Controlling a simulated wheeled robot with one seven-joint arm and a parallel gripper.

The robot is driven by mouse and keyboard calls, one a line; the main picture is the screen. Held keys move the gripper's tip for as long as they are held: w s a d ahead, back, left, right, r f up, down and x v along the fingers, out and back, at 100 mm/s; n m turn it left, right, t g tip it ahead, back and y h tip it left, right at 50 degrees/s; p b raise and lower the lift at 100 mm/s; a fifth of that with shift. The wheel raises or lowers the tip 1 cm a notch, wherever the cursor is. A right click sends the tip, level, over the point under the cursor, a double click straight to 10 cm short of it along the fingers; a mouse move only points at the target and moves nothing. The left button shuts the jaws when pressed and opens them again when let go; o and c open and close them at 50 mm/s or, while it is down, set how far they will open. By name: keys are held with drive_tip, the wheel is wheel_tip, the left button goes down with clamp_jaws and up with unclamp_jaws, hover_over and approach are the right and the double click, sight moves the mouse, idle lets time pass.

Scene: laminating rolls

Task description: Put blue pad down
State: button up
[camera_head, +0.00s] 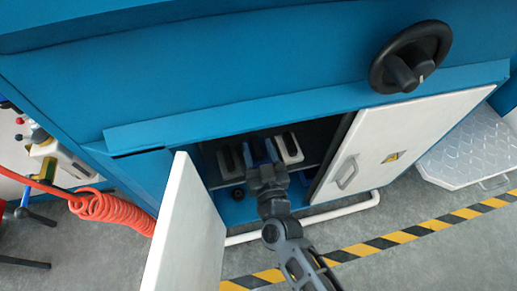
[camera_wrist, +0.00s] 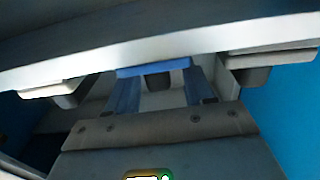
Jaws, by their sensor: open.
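The blue pad (camera_wrist: 155,67) sits in line between the pale pads inside the open cabinet, with a dark part below its front edge. My gripper (camera_head: 261,158) reaches through the cabinet opening to it. In the wrist view my gripper (camera_wrist: 160,88) is open, with two blue strips, seemingly its fingers, running forward on either side of the dark part up to the pad. I cannot tell whether they touch it. In the head view the gripper hides much of the pad, and its blue cannot be told from the finger strips.
Pale pads stand at left (camera_head: 229,162) and right (camera_head: 289,148) of the gripper. The open left door (camera_head: 188,230) and right door (camera_head: 385,145) flank the opening. A pale bar (camera_wrist: 180,45) crosses the wrist view close above the pads. An orange coiled hose (camera_head: 112,210) hangs at left.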

drive_tip(key=p+v, duration=0.3)
drive_tip(key=v, duration=0.8)
drive_tip(key=shift+s, duration=0.35)
drive_tip(key=shift+d, duration=0.15)
drive_tip(key=s+d+r+m+g+h, duration=0.1)
drive_tip(key=s+d+r, duration=0.3)
drive_tip(key=s+d, duration=0.35)
drive_tip(key=s+d+r+m+h, duration=0.1)
drive_tip(key=s+d+r, duration=0.3)
drive_tip(key=s+d, duration=0.3)
drive_tip(key=s+d+r+m+g+h, duration=0.1)
drive_tip(key=s+d+r+h, duration=0.2)
drive_tip(key=s+r, duration=0.8)
wheel_tip(320, 180, up, 3)
drive_tip(key=shift+s+d+g, duration=0.15)
drive_tip(key=shift+d+g, duration=0.15)
drive_tip(key=shift+d, duration=0.7)
